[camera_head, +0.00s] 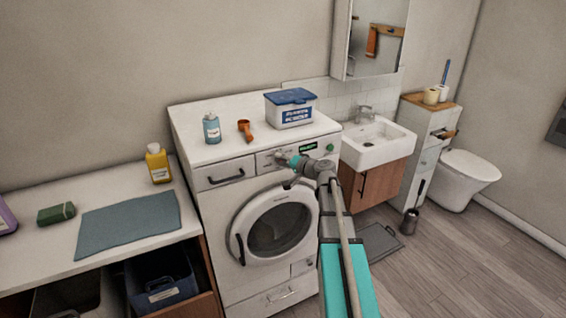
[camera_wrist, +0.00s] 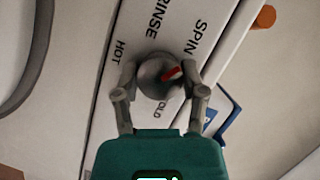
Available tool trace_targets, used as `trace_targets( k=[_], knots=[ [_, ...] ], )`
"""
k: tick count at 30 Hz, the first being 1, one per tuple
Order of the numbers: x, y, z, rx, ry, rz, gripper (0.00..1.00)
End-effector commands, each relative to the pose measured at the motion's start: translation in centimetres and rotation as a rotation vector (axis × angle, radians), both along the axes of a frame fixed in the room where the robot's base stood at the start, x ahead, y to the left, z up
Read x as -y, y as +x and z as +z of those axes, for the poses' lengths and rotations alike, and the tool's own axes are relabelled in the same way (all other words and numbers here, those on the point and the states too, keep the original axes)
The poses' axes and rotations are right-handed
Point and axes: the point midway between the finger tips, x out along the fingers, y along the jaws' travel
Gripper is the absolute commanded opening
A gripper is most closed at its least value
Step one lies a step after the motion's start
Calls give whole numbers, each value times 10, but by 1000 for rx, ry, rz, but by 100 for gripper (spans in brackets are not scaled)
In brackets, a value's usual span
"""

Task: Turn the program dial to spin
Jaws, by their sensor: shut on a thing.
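The program dial (camera_wrist: 153,82) is a round grey knob with a red pointer mark on the washing machine's front panel. In the wrist view the red mark points right and slightly up, toward the near end of the SPIN label (camera_wrist: 200,37). RINSE, HOT and a partly hidden COLD label also show around it. My gripper (camera_wrist: 161,88) has one finger on each side of the dial and is shut on it. In the head view my gripper (camera_head: 283,158) is at the panel of the washing machine (camera_head: 222,205), and it hides most of the dial.
A lit display (camera_head: 308,146) and green button (camera_head: 329,147) are right of the dial. On top stand a blue-lidded box (camera_head: 290,112), an orange scoop (camera_head: 245,129) and a blue bottle (camera_head: 211,129). The round door (camera_head: 278,228) is closed below. A sink (camera_head: 377,142) stands right.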

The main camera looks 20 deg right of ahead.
Motion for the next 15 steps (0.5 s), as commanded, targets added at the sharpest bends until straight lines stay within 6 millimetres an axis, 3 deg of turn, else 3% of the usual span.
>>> trace_targets(
  k=[9, 10, 15],
  knots=[
    [-1, -1, -1, -2, 1, 3, 7],
    [-1, -1, -1, -2, 0, 2, 60],
    [-1, 0, 0, -1, 1, 2, 89]
  ],
)
